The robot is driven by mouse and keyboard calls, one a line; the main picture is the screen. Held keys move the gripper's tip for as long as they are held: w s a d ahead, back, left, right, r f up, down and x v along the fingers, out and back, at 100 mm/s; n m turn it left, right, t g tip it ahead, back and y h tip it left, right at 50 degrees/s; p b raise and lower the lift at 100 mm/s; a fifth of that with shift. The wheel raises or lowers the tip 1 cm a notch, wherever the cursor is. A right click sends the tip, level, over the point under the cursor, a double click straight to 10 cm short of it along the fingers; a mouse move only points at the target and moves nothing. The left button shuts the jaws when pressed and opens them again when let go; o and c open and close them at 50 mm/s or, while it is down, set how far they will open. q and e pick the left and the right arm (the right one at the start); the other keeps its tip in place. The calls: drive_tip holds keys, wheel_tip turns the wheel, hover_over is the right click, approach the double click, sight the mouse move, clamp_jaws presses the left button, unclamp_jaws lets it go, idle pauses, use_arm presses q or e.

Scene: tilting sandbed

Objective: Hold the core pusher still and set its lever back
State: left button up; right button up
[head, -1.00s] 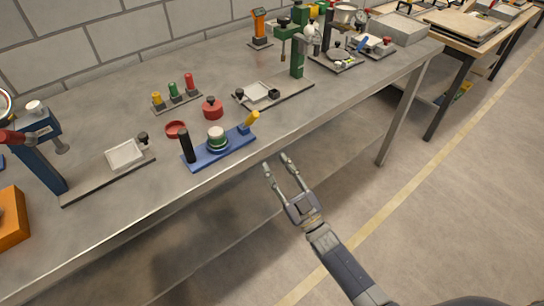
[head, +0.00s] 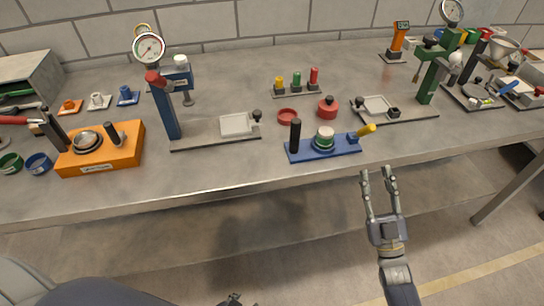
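A blue-based device (head: 322,148), which looks like the core pusher, stands near the table's front edge in the head view. It has a black upright grip (head: 295,136) at its left end, a green and white round part in the middle and a yellow-ended lever (head: 366,130) at its right end, slanting up to the right. My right gripper (head: 377,176) is open and empty, in front of the table edge and below the lever, apart from it. A dark piece at the bottom edge seems to be part of my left gripper (head: 233,299); its fingers are mostly cut off.
A red knobbed pot (head: 327,107) and a red ring (head: 287,116) lie just behind the blue device. A blue gauge press (head: 163,107) and an orange block (head: 98,155) stand left. A green press (head: 431,80) stands right. The bench front is clear.

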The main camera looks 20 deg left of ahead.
use_arm(q)
drive_tip(key=w+d+r+n+t+h, duration=0.1)
drive_tip(key=w+d+r+t, duration=0.25)
drive_tip(key=r, duration=0.95)
drive_tip(key=w+d+r+t+h, duration=0.15)
drive_tip(key=w+r, duration=0.35)
drive_tip(key=r, duration=0.7)
drive_tip(key=w+d+r+n+t, duration=0.1)
drive_tip(key=w+d+r+t, duration=0.3)
drive_tip(key=r, duration=0.9)
drive_tip(key=m+t+h, duration=0.1)
drive_tip(key=m+t, duration=0.1)
drive_tip(key=t, duration=0.1)
approach(293, 133)
drive_tip(key=shift+w+r, duration=0.15)
drive_tip(key=shift+w, duration=0.25)
drive_tip(key=shift+w+r, duration=0.1)
drive_tip(key=shift+w, duration=0.15)
drive_tip(key=x, duration=1)
drive_tip(key=shift+d+f, duration=0.15)
drive_tip(key=shift+f, duration=0.1)
clamp_jaws()
use_arm(e)
drive_tip(key=shift+o, duration=0.6)
